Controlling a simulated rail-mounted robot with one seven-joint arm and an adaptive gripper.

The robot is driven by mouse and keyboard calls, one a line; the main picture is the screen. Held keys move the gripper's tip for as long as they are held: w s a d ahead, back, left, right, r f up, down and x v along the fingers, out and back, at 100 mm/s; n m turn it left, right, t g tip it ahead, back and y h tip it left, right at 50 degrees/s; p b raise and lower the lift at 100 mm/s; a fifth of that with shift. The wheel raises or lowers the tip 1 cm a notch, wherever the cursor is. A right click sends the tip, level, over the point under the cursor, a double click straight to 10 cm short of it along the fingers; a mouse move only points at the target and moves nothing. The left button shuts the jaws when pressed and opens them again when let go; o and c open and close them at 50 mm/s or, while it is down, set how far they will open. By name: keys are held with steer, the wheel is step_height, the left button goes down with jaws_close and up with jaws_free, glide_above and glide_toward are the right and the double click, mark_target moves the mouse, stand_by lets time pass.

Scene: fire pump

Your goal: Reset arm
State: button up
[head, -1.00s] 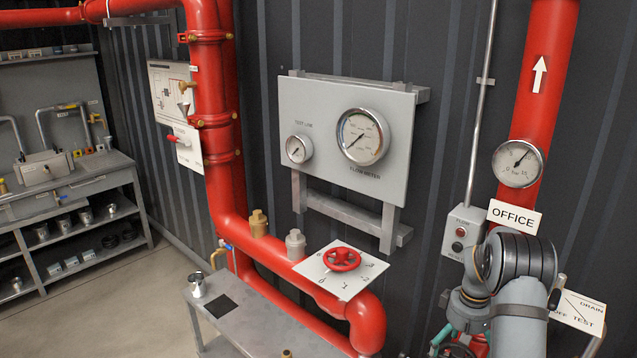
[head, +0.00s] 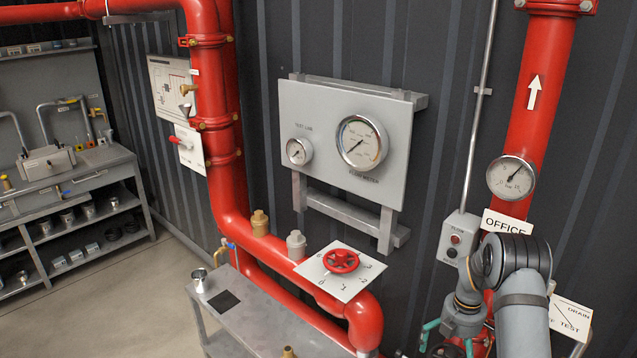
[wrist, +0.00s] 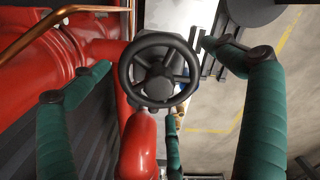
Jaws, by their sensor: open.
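My arm reaches down at the lower right of the head view, in front of the red riser pipe (head: 543,70). My gripper (head: 447,338) has green fingers, partly cut off by the bottom edge. In the wrist view my gripper (wrist: 158,75) is open, its green fingers spread wide. A black handwheel (wrist: 140,92) shows between the fingers, beyond or level with them; I see no finger closed on it, and cannot tell the exact gap.
A grey control box (head: 457,240) and the OFFICE sign (head: 507,222) are close to my arm. A DRAIN/TEST plate (head: 572,318) is at its right. A red handwheel (head: 341,261), a gauge panel (head: 330,110) and a grey bench (head: 240,310) stand left. Floor at far left is clear.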

steer(key=n+p, duration=0.1)
steer(key=n, duration=0.3)
steer(key=shift+r+p, duration=0.15)
steer(key=shift+p, duration=0.15)
steer(key=shift+f+b, duration=0.25)
steer(key=shift+b, duration=0.1)
steer(key=shift+m, duration=0.8)
steer(key=m+b, duration=0.1)
steer(key=m, duration=0.2)
steer(key=shift+m, duration=0.4)
steer(key=shift+r+m+b, duration=0.1)
steer(key=shift+m+b, duration=0.3)
steer(key=shift+m, duration=1.1)
